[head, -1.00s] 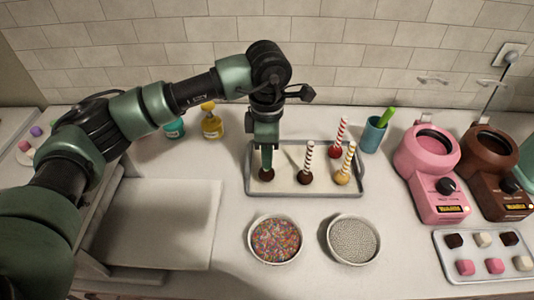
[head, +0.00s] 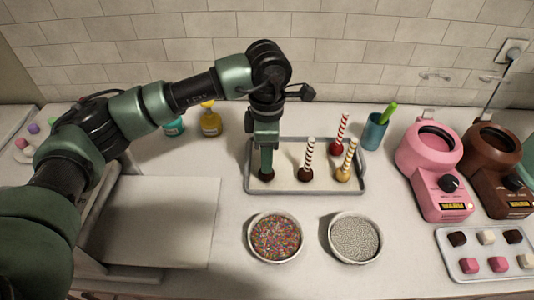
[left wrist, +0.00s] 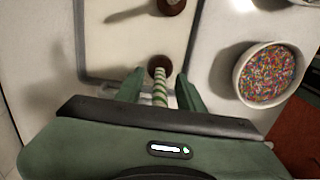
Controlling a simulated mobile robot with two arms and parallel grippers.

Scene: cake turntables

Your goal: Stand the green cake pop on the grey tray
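The green cake pop has a dark brown head (head: 266,174) and a green-and-white striped stick (left wrist: 159,90). It stands head down, stick up, on the grey tray (head: 361,186), near its left front corner. The tray's rim also shows in the left wrist view (left wrist: 80,40). My left gripper (head: 266,163) is directly above the pop, pointing down. In the left wrist view its two fingers (left wrist: 160,84) are apart, one on each side of the stick, with a gap showing on both sides. The fingers hide most of the stick in the head view. My right gripper is not in view.
Other pops stand on the tray: brown (head: 305,173), red (head: 337,148) and yellow (head: 343,173). Bowls of sprinkles (head: 275,238) and silver beads (head: 354,238) stand in front. A teal cup (head: 374,132) and pink melter (head: 430,165) stand right. A white board (head: 160,220) lies front left.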

